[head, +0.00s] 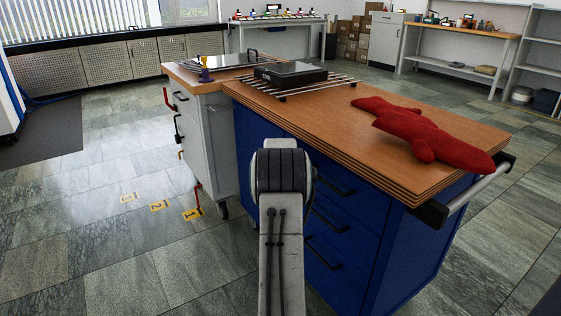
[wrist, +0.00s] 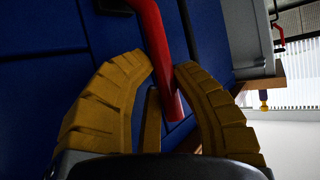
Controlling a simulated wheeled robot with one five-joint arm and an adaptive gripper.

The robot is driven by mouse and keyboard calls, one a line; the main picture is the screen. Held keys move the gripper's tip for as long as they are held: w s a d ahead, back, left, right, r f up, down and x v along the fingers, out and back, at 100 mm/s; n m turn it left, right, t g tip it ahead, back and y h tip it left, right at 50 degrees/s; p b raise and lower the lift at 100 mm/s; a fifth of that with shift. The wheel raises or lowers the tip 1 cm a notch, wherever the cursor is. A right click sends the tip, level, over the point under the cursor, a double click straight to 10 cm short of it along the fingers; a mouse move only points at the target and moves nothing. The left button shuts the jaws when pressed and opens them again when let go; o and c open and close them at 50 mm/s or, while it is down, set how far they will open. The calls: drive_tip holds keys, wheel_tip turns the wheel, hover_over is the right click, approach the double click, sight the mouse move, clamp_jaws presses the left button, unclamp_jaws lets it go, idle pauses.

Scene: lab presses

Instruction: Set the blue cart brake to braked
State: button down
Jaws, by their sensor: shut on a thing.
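The blue cart (head: 385,235) has a wooden top and blue drawers with black handles. In the wrist view a red lever (wrist: 152,28) stands out against the cart's blue face (wrist: 45,65). My gripper (wrist: 165,66) has its yellow fingers shut on this red lever, one on each side near its end. The lever's mount is at the top edge of the wrist view, partly cut off. In the head view my arm covers part of the cart's front, and both my gripper and the held lever are hidden.
A white cart (head: 207,140) stands beside the blue one, with red, black and orange handles on its side. Yellow floor marks (head: 160,206) lie left.

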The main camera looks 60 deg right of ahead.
drive_tip(key=shift+r, duration=0.15)
drive_tip(key=c, duration=0.9)
unclamp_jaws()
drive_tip(key=shift+d, duration=0.1)
drive_tip(key=shift+c, duration=0.2)
drive_tip(key=v, duration=1.2)
